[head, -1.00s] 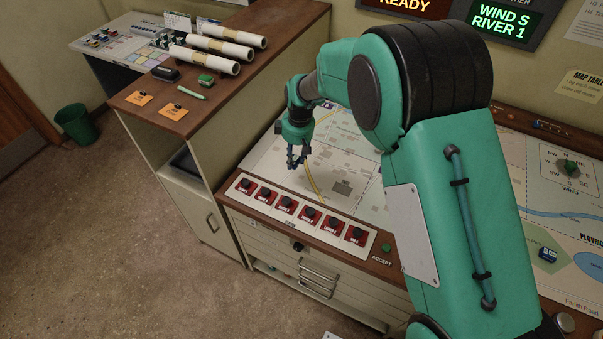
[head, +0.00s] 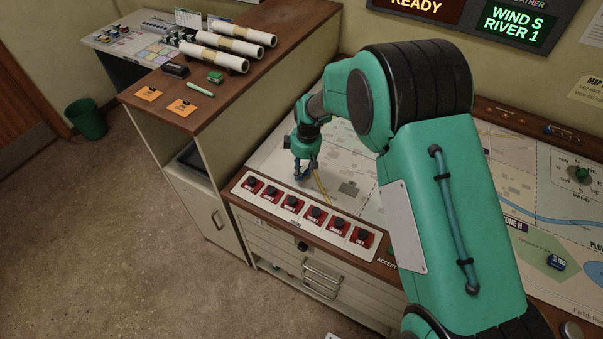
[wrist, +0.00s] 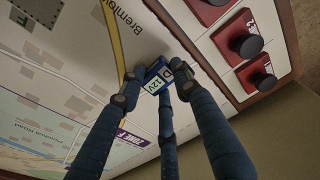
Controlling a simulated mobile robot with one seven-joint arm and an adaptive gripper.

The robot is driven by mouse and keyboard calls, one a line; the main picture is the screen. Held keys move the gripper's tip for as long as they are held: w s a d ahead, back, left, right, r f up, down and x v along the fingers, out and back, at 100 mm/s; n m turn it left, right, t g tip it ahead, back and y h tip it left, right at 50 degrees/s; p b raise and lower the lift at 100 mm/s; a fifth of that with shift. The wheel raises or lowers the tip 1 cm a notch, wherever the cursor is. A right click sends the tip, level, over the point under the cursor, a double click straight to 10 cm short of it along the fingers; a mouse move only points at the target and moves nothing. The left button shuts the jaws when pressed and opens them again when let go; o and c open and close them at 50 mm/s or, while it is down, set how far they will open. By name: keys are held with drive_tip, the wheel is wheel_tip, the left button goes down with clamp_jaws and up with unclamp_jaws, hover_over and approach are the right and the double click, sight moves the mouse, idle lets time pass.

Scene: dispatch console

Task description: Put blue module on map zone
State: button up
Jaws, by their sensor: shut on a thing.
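My gripper (head: 304,172) is over the left part of the map table, just behind the row of red switches. In the wrist view its blue fingers (wrist: 156,80) are shut on a small blue module (wrist: 153,86) with a white label reading "D 12V". The module is close over the pale map (wrist: 60,88), beside the yellow road; I cannot tell whether it touches. A zone label, apparently "ZONE F" (wrist: 128,139), shows nearby. Another blue block (head: 556,263) sits on a green zone at the map's right side.
A white panel of several red switches with black knobs (head: 317,216) lies along the table's front edge, close to my gripper. A wooden-topped cabinet (head: 247,87) with rolled papers stands to the left. My own arm hides the middle of the map.

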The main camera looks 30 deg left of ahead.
sight(305, 174)
drive_tip(key=shift+f, duration=0.9)
drive_tip(key=shift+f, duration=0.1)
drive_tip(key=o, duration=1.3)
drive_tip(key=shift+c, duration=0.2)
wheel_tip(305, 174, up, 12)
drive_tip(key=d+p, duration=0.1)
drive_tip(key=shift+d, duration=0.1)
